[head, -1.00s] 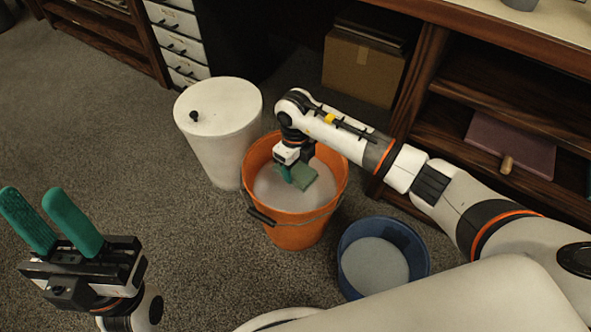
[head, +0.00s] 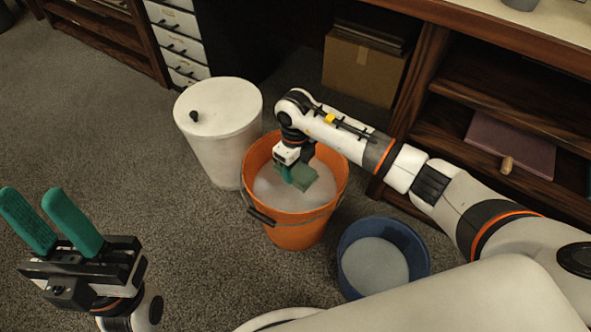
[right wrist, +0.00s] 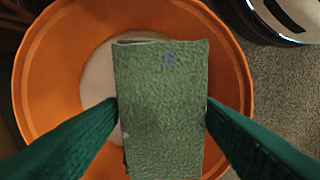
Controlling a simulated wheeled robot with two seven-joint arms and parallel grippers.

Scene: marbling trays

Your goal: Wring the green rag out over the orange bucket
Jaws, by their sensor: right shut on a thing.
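The orange bucket (head: 300,225) stands on the carpet in the middle of the head view, with pale content inside. My right gripper (head: 302,178) reaches down into the bucket's mouth. It is shut on the green rag (head: 317,185), which hangs over the pale content. In the right wrist view the folded green rag (right wrist: 160,95) lies between the two green fingers of my right gripper (right wrist: 162,112), with the orange bucket (right wrist: 42,85) around it. I cannot tell whether the rag touches the content. My left gripper (head: 48,222) is open and empty over the carpet at the left.
A white lidded bin (head: 222,135) stands just left of the orange bucket. A blue bucket (head: 413,238) with pale content stands at its lower right. Wooden shelving (head: 425,90) with a cardboard box (head: 365,68) is behind. The carpet at left is clear.

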